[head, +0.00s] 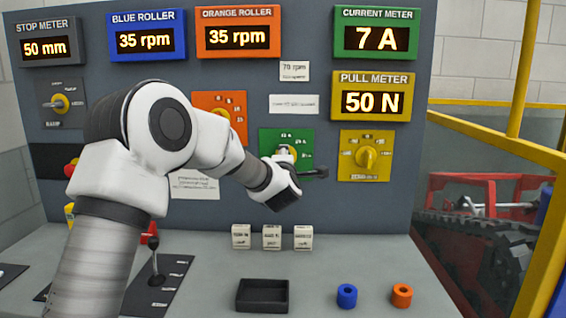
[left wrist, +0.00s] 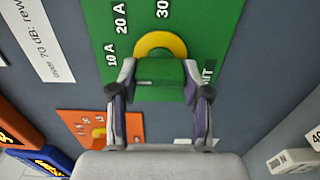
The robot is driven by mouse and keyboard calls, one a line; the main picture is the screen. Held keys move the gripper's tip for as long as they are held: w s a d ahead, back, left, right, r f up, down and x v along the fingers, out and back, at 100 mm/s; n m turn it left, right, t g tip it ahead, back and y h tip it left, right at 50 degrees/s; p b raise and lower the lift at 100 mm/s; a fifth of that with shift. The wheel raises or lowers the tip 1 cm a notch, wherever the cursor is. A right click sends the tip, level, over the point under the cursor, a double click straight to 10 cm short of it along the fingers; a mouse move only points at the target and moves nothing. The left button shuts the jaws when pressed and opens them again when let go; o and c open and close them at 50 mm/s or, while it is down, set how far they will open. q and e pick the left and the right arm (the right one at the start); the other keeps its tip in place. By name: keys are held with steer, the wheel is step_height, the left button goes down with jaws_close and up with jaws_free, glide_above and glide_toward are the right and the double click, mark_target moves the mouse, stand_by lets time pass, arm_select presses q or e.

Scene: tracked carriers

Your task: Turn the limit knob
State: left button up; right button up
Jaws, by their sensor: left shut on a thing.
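The limit knob (left wrist: 158,78) sits on a green plate (head: 268,140) on the upright panel. The plate carries marks of 10 A, 20 A and 30 A, seen close in the left wrist view. A yellow ring (left wrist: 160,40) shows around the knob's base. My left gripper (left wrist: 159,88) has one finger on each side of the knob's green grip and is shut on it. In the head view my left gripper (head: 286,157) hides most of the knob. The current meter (head: 375,37) reads 7 A. My right gripper is not in view.
A yellow pull knob plate (head: 350,172) stands right of the green plate, and an orange knob plate (head: 208,99) left of it. The pull meter (head: 373,102) reads 50 N. The desk holds a black tray (head: 247,307), white blocks (head: 272,240), and blue and orange rings.

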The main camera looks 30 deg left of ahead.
arm_select(q)
steer(key=shift+r, duration=0.2)
steer(key=o, duration=1.2)
steer(key=shift+w, duration=0.1)
steer(key=shift+c, duration=0.2)
steer(key=shift+w+d+f, duration=0.15)
steer(key=shift+s+d, duration=0.1)
steer(key=shift+s, duration=0.3)
steer(key=v, duration=1.1)
steer(key=shift+s+f, duration=0.1)
